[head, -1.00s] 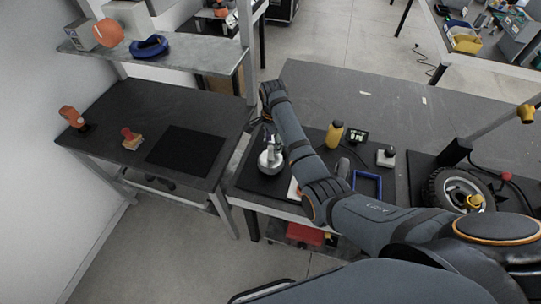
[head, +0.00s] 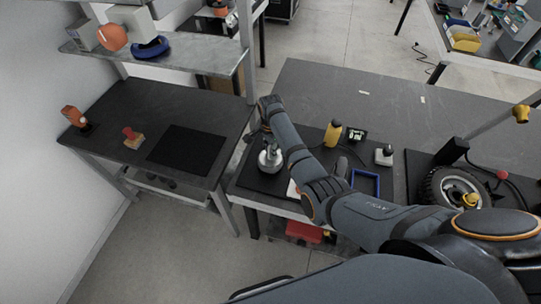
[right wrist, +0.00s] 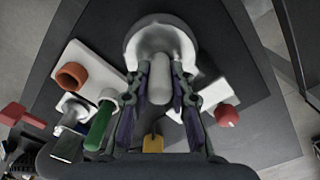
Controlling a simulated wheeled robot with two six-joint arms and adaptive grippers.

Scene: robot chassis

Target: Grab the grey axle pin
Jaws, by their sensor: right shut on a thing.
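The grey axle pin (right wrist: 158,82) is a light grey rounded rod in the right wrist view. It lies between the two fingers of my right gripper (right wrist: 160,92), which is shut on it. The pin's far end is close to a pale grey round part (right wrist: 133,50) with a curved rim; I cannot tell whether they touch. In the head view, my right gripper (head: 269,142) is over a silver round part (head: 270,163) on the dark workbench, and the pin cannot be made out there. My left gripper is not in view.
On the workbench are a yellow bottle (head: 333,133), a blue frame (head: 366,182) and a wheel (head: 456,186). The right wrist view shows an orange ring (right wrist: 72,76), a green handle (right wrist: 99,125) and a red knob (right wrist: 227,115) near the gripper. The left table has a bare black mat (head: 188,150).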

